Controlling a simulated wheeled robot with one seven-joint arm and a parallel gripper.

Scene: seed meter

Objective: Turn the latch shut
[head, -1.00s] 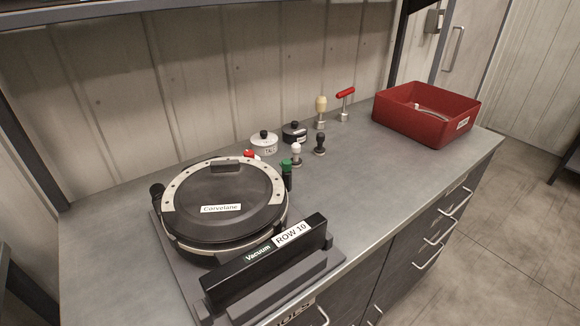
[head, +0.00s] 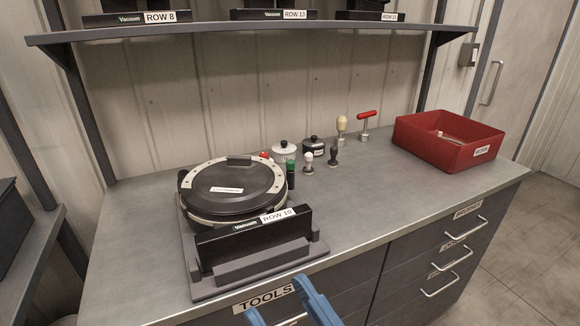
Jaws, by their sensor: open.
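The seed meter (head: 232,203) is a round black housing with a pale, dotted rim and a dark lid. It sits on a grey base at the counter's left, behind a black block labelled "Vacuum ROW 10" (head: 252,233). A black knob shows at its left edge. A dark post with a green top (head: 290,165) stands at its right, and a small red part (head: 265,155) shows behind it. I cannot tell which part is the latch or how it is turned. My gripper (head: 276,298), with blue fingers, is open and empty at the bottom edge, in front of the counter, apart from the meter.
Small pots (head: 284,152) and several upright hand tools (head: 341,126) stand behind and right of the meter. A red bin (head: 447,141) is at the counter's right. A shelf (head: 250,32) with more row units hangs above. The counter's front right is clear.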

